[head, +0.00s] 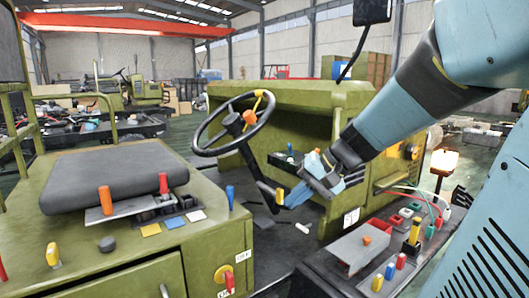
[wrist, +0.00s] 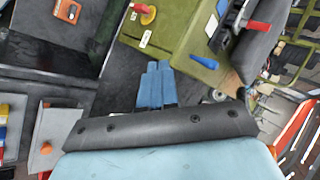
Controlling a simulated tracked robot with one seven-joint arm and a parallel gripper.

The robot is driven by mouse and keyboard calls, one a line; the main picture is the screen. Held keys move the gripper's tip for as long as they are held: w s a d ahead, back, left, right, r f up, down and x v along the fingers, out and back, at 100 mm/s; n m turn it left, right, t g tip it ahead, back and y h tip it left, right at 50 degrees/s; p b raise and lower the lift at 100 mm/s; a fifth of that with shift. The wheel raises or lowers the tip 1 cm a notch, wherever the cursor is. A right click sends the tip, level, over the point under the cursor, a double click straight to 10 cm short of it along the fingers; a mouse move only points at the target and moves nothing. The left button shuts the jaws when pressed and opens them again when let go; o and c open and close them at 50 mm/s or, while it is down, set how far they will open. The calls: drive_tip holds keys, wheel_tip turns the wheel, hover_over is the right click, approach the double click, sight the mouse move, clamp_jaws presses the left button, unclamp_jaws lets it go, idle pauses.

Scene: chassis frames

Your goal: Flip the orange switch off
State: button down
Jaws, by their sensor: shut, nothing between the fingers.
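My gripper (head: 290,200) is shut and empty, held in the air in front of the steering column; its blue fingers lie side by side in the wrist view (wrist: 158,68). More than one orange control shows, and I cannot tell which is the switch. A small orange knob (head: 367,240) stands on a grey plate at the lower right, to the right of and below my gripper. An orange knob on a grey plate (wrist: 46,148) shows at the left of the wrist view. A taller orange lever (head: 105,200) stands beside the seat at the left. My gripper touches none of them.
A black steering wheel (head: 232,122) stands left of my gripper. The right console (head: 330,262) carries several coloured levers and sockets with cables. A green cabinet with a yellow-and-red rotary knob (head: 225,278) is at the lower left. The dark floor between them is mostly open.

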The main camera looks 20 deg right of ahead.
drive_tip(key=w+d+r+m+t+y, duration=0.25)
drive_tip(key=w+d+m+t, duration=0.25)
drive_tip(key=w+d, duration=0.5)
drive_tip(key=w+d+m+t+h, duration=0.1)
drive_tip(key=w+d+m+t, duration=0.1)
drive_tip(key=d, duration=0.6)
drive_tip(key=w+d+m+t+h, duration=0.2)
drive_tip(key=d+t, duration=0.3)
drive_tip(key=d, duration=0.3)
drive_tip(key=shift+w+f+m, duration=0.4)
drive_tip(key=shift+w+m, duration=0.2)
drive_tip(key=shift+w, duration=0.1)
drive_tip(key=x, duration=0.9)
drive_tip(key=shift+w, duration=0.4)
drive_tip(key=shift+r, duration=0.1)
